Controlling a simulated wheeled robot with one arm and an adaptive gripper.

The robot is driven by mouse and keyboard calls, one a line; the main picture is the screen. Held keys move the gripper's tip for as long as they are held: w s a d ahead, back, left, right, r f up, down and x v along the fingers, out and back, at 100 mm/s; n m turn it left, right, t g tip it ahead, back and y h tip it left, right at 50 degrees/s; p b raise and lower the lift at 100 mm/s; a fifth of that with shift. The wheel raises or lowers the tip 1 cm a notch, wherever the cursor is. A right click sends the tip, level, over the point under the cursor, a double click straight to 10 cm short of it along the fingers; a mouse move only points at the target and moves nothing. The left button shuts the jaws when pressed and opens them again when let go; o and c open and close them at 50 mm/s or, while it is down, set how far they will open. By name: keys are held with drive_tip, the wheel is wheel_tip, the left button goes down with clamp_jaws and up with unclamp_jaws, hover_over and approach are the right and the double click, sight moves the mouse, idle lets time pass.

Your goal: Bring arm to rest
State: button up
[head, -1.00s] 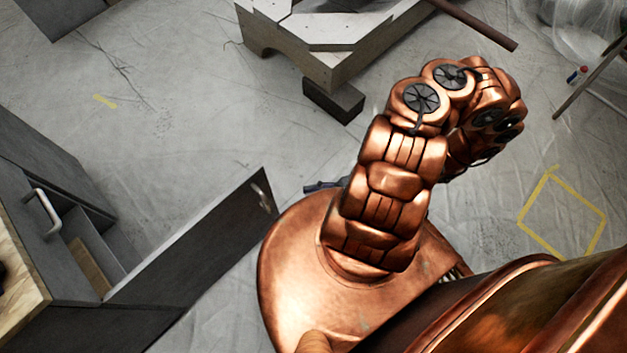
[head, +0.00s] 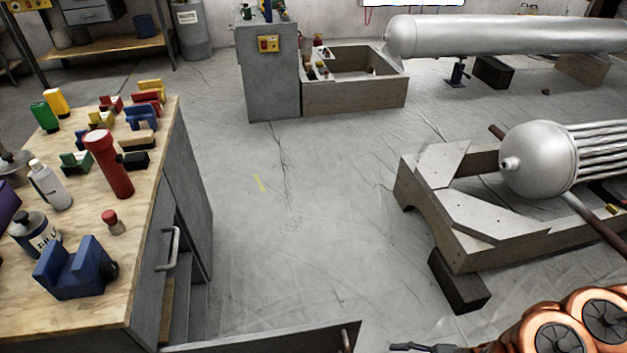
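My copper-coloured arm shows at the bottom right of the head view, with two round dark-vented joints visible. A dark piece that looks like part of my gripper (head: 424,348) pokes in at the bottom edge, left of those joints. The rest of the gripper is cut off by the frame, so its fingers cannot be judged. Nothing is seen held in the visible part.
A wooden-topped workbench (head: 105,300) with blocks, bottles and a red flashlight (head: 108,165) stands at left, its lower drawer or door open. A wooden cradle (head: 470,250) holds a metal tube bundle (head: 545,160) at right. The sheeted floor between is clear.

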drive_tip(key=s+r+n+g+h+p, duration=0.1)
drive_tip(key=r+n+h+p, duration=0.4)
drive_tip(key=r, duration=1.1)
drive_tip(key=s+a+r+n+g+h+p, duration=0.1)
drive_tip(key=s+r+n+h+p, duration=0.2)
drive_tip(key=r, duration=1.3)
drive_tip(key=s+r+n+g+h+p, duration=0.2)
drive_tip(key=r+n+h+p, duration=0.6)
drive_tip(key=r+p, duration=0.4)
wheel_tip(320, 180, up, 5)
drive_tip(key=shift+s+a+n+h+p, duration=0.4)
drive_tip(key=shift+n, duration=0.2)
